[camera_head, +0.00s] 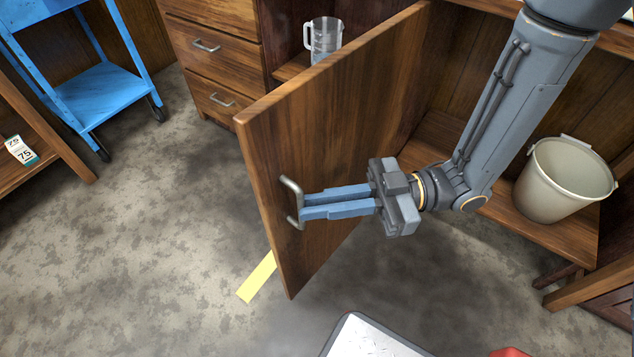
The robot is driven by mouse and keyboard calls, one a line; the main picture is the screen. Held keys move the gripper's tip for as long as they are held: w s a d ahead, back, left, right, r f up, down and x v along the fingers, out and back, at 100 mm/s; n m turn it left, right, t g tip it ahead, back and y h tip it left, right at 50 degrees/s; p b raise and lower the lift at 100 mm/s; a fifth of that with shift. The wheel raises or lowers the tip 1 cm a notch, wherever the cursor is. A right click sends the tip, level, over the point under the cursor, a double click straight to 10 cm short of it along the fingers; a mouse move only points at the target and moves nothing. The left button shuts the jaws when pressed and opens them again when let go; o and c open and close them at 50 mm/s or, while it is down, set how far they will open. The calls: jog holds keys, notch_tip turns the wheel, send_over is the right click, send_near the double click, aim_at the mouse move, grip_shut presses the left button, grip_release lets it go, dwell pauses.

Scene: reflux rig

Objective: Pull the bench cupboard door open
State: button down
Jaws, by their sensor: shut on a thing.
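The wooden cupboard door (330,135) stands swung wide out from the bench cupboard, with its free edge toward the lower left. Its metal bar handle (291,187) is near that free edge. My gripper (300,205) is at the handle, with its blue fingers shut on it. The cupboard's inside shows to the right of the door, with a wooden shelf floor (437,130). Part of the interior is hidden by the door and my arm.
A beige bucket (565,180) stands in the open cupboard at right. A clear jug (325,38) stands behind the door's top. Drawers (215,60) and a blue cart (95,90) are at upper left. A yellow strip (257,278) lies under the door. Floor at left is clear.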

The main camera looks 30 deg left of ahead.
jog(key=shift+w+d, duration=0.15)
jog(key=c, duration=1.8)
grip_release()
jog(key=shift+w, duration=0.1)
jog(key=shift+c, duration=0.2)
jog(key=v, duration=0.7)
jog(key=shift+w+d+p, duration=0.15)
jog(key=shift+d+p, duration=0.2)
jog(key=shift+p, duration=0.1)
